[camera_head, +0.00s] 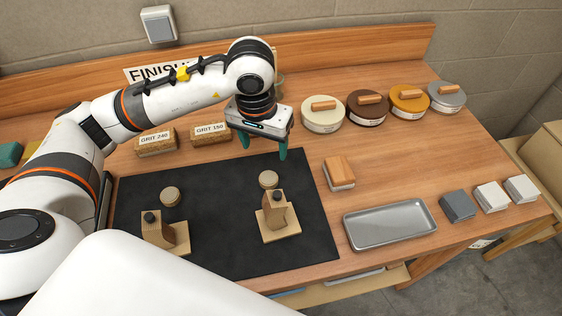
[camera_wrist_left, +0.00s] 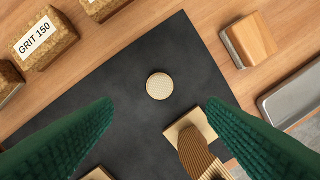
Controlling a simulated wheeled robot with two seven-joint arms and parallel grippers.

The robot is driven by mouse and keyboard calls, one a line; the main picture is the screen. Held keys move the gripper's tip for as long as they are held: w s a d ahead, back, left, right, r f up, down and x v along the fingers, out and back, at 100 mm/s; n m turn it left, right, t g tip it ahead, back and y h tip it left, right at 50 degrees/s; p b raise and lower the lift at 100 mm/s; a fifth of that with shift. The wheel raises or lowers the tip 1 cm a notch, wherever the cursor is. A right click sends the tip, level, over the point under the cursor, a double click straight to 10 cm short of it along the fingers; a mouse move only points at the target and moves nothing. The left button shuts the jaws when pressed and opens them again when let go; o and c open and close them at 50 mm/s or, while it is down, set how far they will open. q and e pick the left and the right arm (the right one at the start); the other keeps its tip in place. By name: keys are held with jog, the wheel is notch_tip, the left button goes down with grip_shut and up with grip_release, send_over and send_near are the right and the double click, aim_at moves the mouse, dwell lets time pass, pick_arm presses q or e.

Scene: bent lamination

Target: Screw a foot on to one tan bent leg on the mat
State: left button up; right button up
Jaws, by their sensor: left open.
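Two tan bent legs stand on the black mat (camera_head: 225,245): the left leg (camera_head: 158,231) and the right leg (camera_head: 279,213), each with a square base and a dark round piece on it. A round tan foot (camera_head: 170,197) lies behind the left leg, and another foot (camera_head: 268,179) lies behind the right leg. My left gripper (camera_head: 263,148) is open and empty, above the mat's back edge, behind the right foot. In the left wrist view, the right foot (camera_wrist_left: 160,86) shows beyond the open green fingers, and the right leg (camera_wrist_left: 197,153) is partly behind one finger. My right gripper is out of view.
Blocks marked GRIT 240 (camera_head: 157,144) and GRIT 150 (camera_head: 211,133) sit behind the mat. Several lidded round tins, including a white one (camera_head: 322,117), line the back right. A wood-topped block (camera_head: 339,173) and a metal tray (camera_head: 389,225) lie right of the mat.

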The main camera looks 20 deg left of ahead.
pick_arm(q)
jog(key=p, duration=0.2)
send_over(268, 178)
jog(key=f, duration=0.5)
jog(key=shift+s+f, duration=0.25)
jog(key=shift+f, duration=0.55)
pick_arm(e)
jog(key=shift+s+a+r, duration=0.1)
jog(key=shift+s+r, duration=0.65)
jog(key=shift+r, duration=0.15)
pick_arm(q)
jog(key=shift+f, duration=0.15)
notch_tip(268, 178, down, 4)
jog(key=shift+r+p, duration=0.2)
jog(key=shift+p, duration=1)
jog(key=shift+w+f, duration=0.15)
jog(key=shift+f, duration=0.5)
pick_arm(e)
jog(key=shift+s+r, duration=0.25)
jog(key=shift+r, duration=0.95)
